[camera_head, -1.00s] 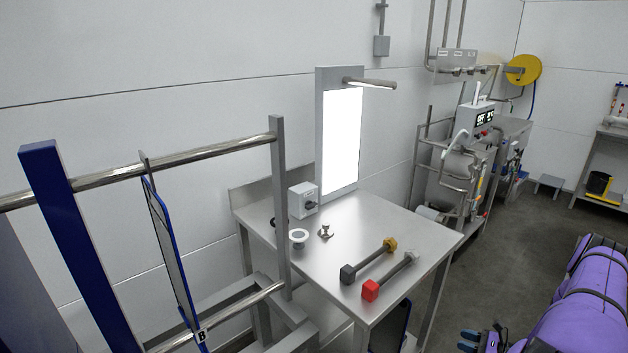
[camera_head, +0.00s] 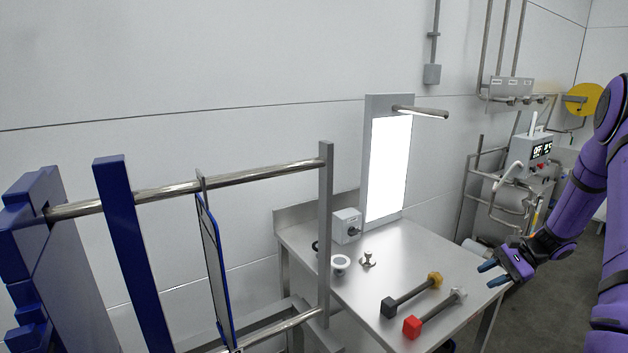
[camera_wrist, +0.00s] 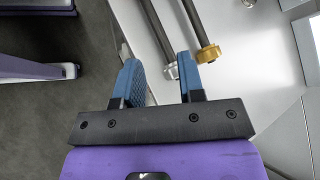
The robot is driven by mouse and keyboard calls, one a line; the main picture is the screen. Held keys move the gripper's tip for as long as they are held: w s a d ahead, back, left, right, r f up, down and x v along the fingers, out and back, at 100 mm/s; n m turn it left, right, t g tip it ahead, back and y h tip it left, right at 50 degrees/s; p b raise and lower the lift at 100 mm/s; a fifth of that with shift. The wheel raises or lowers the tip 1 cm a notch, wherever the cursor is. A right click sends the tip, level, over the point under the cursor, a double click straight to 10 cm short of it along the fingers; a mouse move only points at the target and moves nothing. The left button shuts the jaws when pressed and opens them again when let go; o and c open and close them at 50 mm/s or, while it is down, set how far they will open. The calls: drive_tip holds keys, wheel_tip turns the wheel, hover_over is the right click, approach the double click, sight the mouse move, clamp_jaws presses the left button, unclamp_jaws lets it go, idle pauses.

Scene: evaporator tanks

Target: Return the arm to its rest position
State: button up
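My gripper (camera_head: 490,274) is at the end of my purple arm, by the right edge of the steel table (camera_head: 382,248). Its two blue fingers stand apart with nothing between them, as the wrist view (camera_wrist: 162,82) also shows. A red-ended bar (camera_head: 433,312) and a dark-ended bar with a gold nut (camera_head: 411,295) lie on the table to the left of my gripper. In the wrist view the gold nut (camera_wrist: 208,53) and a silver nut (camera_wrist: 171,71) show just beyond the fingers.
A lit panel (camera_head: 388,168) and a grey switch box (camera_head: 346,226) stand at the table's back. A rack with steel rails (camera_head: 240,174) and a blue-edged plate (camera_head: 213,262) stands left. Evaporator equipment (camera_head: 507,200) is behind my arm. Grey floor (camera_wrist: 45,120) is open beside the table.

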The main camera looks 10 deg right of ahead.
drive_tip(key=s+a+r+n+g+h, duration=0.1)
drive_tip(key=s+a+r+n+h, duration=0.25)
drive_tip(key=a+r, duration=0.65)
drive_tip(key=s+a+r+n+g+h, duration=0.1)
drive_tip(key=s+a+r+n+h, duration=0.15)
drive_tip(key=a+r+n, duration=0.75)
drive_tip(key=s+a+r+t+h, duration=0.1)
drive_tip(key=s+a+r, duration=0.1)
drive_tip(key=s, duration=0.4)
drive_tip(key=s+a+r+n+t+h, duration=0.1)
drive_tip(key=s+a+r+t, duration=0.1)
drive_tip(key=s+r, duration=0.3)
drive_tip(key=s+a+r+t+h, duration=0.1)
drive_tip(key=s+a+r+h, duration=0.1)
drive_tip(key=s, duration=0.7)
drive_tip(key=shift+a+r, duration=0.7)
drive_tip(key=shift+r, duration=0.55)
drive_tip(key=shift+n, duration=0.25)
